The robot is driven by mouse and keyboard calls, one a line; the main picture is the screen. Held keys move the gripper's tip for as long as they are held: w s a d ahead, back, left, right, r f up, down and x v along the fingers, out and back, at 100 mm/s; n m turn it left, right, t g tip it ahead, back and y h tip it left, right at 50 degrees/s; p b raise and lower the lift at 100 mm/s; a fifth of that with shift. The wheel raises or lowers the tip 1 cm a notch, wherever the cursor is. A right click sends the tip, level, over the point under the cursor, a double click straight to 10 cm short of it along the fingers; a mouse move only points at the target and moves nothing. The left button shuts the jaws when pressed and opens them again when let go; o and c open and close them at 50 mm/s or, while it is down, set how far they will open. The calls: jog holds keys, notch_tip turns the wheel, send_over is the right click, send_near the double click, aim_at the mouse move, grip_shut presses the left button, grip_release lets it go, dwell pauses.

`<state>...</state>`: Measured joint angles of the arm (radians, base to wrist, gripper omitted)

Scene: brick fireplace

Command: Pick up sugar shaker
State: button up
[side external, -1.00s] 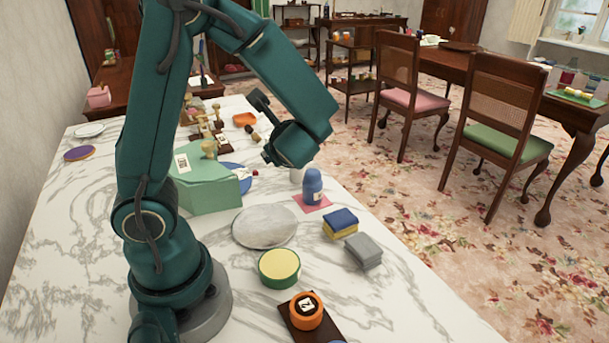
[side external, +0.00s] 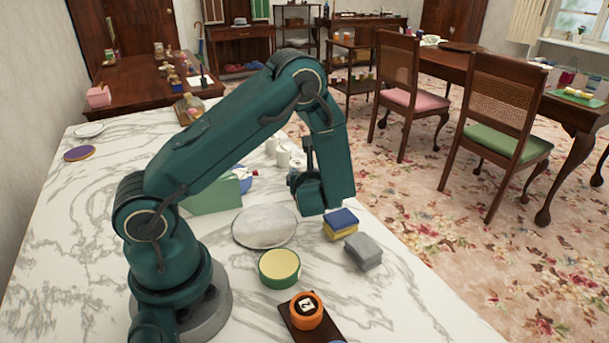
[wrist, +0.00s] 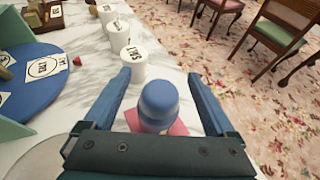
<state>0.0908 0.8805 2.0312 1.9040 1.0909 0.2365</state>
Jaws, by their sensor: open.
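A rounded blue-topped shaker (wrist: 158,102) stands upright on a pink square mat (wrist: 180,128) in the wrist view; no label on it can be read there. My gripper (wrist: 158,78) is open, with one finger on each side of the shaker and a visible gap on both sides. The shaker's lower part is hidden behind my gripper's body. In the side view my arm hides the shaker, and my fingers cannot be made out.
White labelled canisters (wrist: 133,66) stand in a row just beyond the shaker. A blue plate (wrist: 30,82) lies to the left. A blue-and-yellow sponge (side external: 341,224), a grey sponge (side external: 363,251) and a round grey plate (side external: 265,228) lie nearby. The table edge is close on the right.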

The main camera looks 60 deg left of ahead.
jog(key=shift+w+a+f, duration=0.1)
jog(key=shift+a, duration=0.1)
grip_shut()
dwell(0.3)
